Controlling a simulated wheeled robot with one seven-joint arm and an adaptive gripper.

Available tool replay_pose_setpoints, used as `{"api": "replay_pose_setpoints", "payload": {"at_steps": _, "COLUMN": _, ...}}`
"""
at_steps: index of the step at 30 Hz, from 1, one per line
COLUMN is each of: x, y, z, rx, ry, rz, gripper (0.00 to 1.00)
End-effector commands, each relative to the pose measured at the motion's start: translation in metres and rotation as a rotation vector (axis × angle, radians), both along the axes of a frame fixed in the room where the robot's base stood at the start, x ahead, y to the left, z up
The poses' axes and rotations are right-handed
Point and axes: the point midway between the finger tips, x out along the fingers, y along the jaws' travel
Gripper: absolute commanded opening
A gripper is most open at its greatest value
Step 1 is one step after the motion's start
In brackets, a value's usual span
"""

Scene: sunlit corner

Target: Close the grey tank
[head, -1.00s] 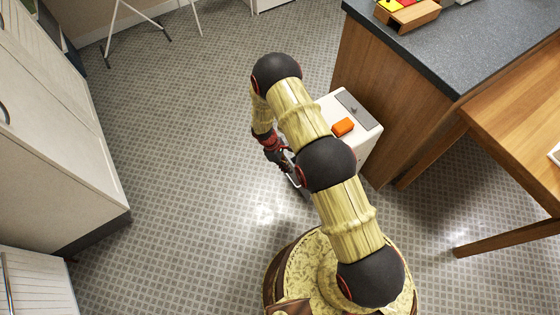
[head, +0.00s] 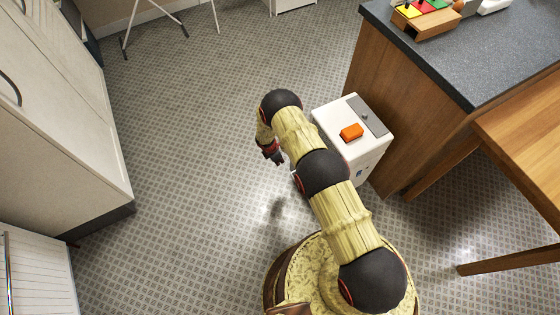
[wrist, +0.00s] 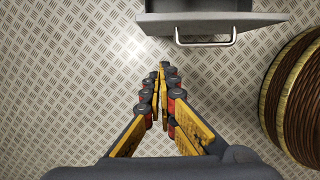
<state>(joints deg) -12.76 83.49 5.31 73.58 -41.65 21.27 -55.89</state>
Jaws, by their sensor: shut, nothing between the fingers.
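The grey tank (wrist: 240,20) shows at the top of the wrist view as a drawer-like part with a flat front and a pale bar handle (wrist: 206,42). A dark gap behind its front suggests it stands out from the white box (head: 358,163) seen in the head view. In the head view my arm hides most of the tank side. My gripper (wrist: 162,68) is shut and empty, its fingertips together over the floor, below and left of the handle in the wrist view and apart from it. It also shows in the head view (head: 272,156), left of the box.
An orange block (head: 351,132) lies on top of the white box, beside a grey panel (head: 372,115). A wooden counter (head: 405,120) stands right of the box, and a wooden table (head: 525,150) beyond it. White cabinets (head: 70,120) line the left. The floor between is clear.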

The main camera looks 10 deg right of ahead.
Motion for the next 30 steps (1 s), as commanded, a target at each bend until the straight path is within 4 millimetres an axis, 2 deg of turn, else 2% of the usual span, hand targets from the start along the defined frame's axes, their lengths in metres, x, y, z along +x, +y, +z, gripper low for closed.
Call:
{"api": "replay_pose_setpoints", "payload": {"at_steps": 1, "x": -0.001, "y": -0.003, "z": -0.016, "rx": -0.001, "ry": 0.003, "rz": -0.002, "gripper": 0.0}}
{"api": "replay_pose_setpoints", "payload": {"at_steps": 10, "x": 0.004, "y": -0.016, "z": -0.072, "rx": 0.0, "ry": 0.001, "rz": -0.002, "gripper": 0.0}}
{"api": "replay_pose_setpoints", "payload": {"at_steps": 12, "x": 0.01, "y": -0.029, "z": -0.068, "rx": 0.0, "ry": -0.002, "rz": -0.006, "gripper": 0.0}}
{"api": "replay_pose_setpoints", "payload": {"at_steps": 18, "x": 0.014, "y": -0.048, "z": -0.067, "rx": 0.0, "ry": 0.001, "rz": -0.003, "gripper": 0.0}}
{"api": "replay_pose_setpoints", "payload": {"at_steps": 30, "x": 0.016, "y": -0.054, "z": -0.065, "rx": 0.0, "ry": 0.001, "rz": -0.002, "gripper": 0.0}}
